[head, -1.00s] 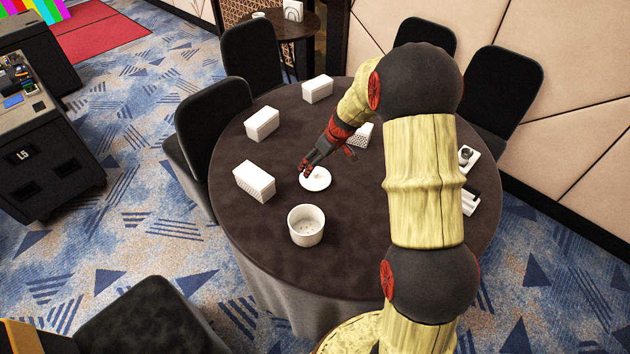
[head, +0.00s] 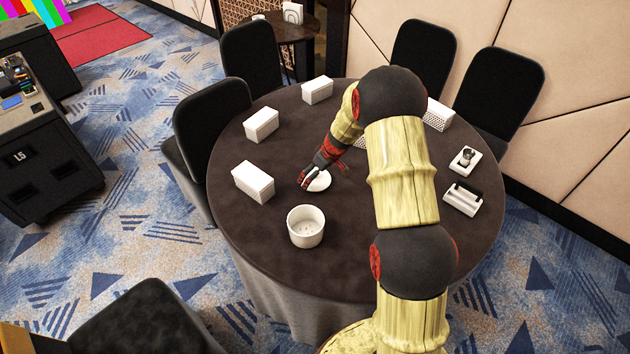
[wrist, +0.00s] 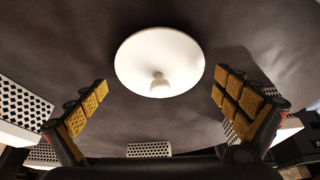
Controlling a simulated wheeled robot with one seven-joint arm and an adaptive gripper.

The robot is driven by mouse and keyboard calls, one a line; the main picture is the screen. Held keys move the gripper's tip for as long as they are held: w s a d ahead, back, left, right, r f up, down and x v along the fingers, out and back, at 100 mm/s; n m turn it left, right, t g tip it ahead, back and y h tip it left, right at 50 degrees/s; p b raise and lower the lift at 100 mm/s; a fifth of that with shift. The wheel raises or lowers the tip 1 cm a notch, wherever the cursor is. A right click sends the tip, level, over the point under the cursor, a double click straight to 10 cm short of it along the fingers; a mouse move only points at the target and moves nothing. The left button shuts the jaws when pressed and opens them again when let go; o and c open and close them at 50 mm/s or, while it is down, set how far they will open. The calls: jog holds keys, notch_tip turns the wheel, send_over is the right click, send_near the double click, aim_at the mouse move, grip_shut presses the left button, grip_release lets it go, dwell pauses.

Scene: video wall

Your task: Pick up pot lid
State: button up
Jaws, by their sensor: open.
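The pot lid (head: 319,181) is a round white disc lying on the dark tablecloth near the middle of the round table. In the wrist view the lid (wrist: 150,55) shows its small knob (wrist: 160,86) pointing up. My gripper (head: 304,186) is at the left edge of the lid in the head view and covers part of it. In the wrist view my gripper (wrist: 160,92) is open, with its padded fingers to either side of the lid's knob and nothing between them in contact. A white pot (head: 306,227) stands upright in front of the lid, open at the top.
The round table (head: 262,190) carries several white perforated boxes, such as the left one (head: 253,182). A white tray with a small item (head: 465,160) and a white holder (head: 462,198) lie at the right. Black chairs ring the table. Cloth left of the pot is clear.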

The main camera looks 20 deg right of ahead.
jog(key=shift+s, duration=0.15)
jog(key=c, duration=1.5)
